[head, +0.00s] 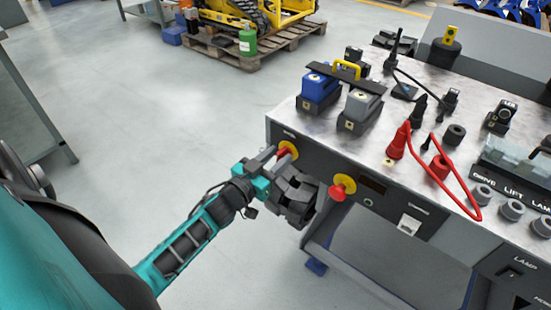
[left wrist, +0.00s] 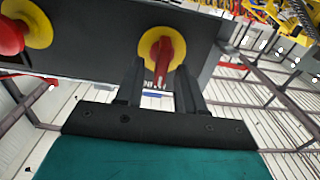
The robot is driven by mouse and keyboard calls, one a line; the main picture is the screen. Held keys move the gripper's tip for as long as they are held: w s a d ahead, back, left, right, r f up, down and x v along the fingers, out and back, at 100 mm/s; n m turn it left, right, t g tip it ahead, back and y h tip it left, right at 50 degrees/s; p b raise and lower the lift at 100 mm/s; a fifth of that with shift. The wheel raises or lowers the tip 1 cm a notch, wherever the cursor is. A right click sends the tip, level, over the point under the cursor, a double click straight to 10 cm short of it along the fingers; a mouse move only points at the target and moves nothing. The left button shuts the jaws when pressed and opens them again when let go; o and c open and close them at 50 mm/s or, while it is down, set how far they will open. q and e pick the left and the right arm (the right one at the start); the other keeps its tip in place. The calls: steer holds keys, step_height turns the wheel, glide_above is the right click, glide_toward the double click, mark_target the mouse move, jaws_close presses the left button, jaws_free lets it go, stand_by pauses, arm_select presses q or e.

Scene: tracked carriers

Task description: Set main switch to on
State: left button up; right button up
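The main switch (head: 288,150) is a red handle on a yellow round plate at the left end of the bench's dark front panel. In the left wrist view the red handle (left wrist: 166,58) points down, slightly tilted, across its yellow plate. My left gripper (head: 274,157) is at the switch, its fingers pointing to the panel. In the left wrist view its two dark fingers (left wrist: 160,88) stand apart, one on each side of the handle's lower end, with gaps visible; contact cannot be made out. My right gripper is not in view.
A red mushroom knob (head: 338,192) on a yellow plate sits right of the switch on the same panel. On the bench top (head: 375,140) stand blue (head: 319,88) and grey (head: 361,104) blocks, a red plug (head: 399,140) and cable. The floor left of the bench is clear.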

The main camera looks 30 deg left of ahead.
arm_select(q)
steer(key=shift+c, duration=0.4)
jaws_close()
